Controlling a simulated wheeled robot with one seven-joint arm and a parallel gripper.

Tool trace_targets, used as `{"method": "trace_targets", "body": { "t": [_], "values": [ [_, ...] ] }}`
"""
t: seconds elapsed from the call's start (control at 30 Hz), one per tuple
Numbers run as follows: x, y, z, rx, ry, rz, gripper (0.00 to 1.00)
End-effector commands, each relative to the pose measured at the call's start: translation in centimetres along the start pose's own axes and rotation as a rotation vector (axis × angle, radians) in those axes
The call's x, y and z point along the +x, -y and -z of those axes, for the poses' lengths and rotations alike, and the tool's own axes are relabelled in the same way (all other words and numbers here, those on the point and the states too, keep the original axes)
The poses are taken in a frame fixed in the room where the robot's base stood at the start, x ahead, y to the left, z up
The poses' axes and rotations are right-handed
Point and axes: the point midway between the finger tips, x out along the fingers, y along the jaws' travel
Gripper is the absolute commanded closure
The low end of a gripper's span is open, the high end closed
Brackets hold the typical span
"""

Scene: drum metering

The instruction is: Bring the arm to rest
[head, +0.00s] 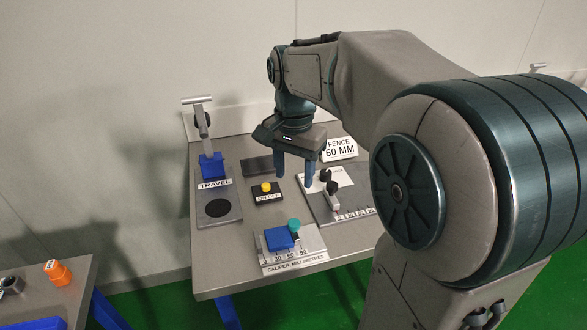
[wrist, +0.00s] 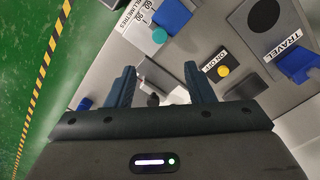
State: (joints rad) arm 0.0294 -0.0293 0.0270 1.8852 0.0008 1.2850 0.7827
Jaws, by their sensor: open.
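My gripper (head: 295,170) is open, with its two blue fingers pointing down above the grey bench, between the on/off box and the fence plate. In the wrist view the fingers (wrist: 160,82) are spread apart with nothing held between them. My arm reaches in from the right and hides part of the bench's right side. The yellow button of the on/off box (head: 266,190) is just left of the fingers, apart from them; it also shows in the wrist view (wrist: 222,71).
The bench (head: 215,275) holds a travel lever unit (head: 213,165), a caliper (head: 280,238) with a blue slider and teal knob, and a fence plate (head: 323,205) with a dark knob. A "FENCE 60 MM" sign (head: 340,149) stands behind. A second table with an orange object (head: 58,272) is lower left.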

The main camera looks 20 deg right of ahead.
Motion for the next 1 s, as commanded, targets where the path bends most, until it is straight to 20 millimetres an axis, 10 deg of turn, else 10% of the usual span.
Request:
{"method": "trace_targets", "body": {
  "t": [0.47, 1.0],
  "values": [
    [0.0, 0.0, 0.0, 0.000, 0.000, 0.000, 0.52],
    [4.8, -8.8, -8.8, -0.676, -0.206, 0.094, 0.52]
  ]
}}
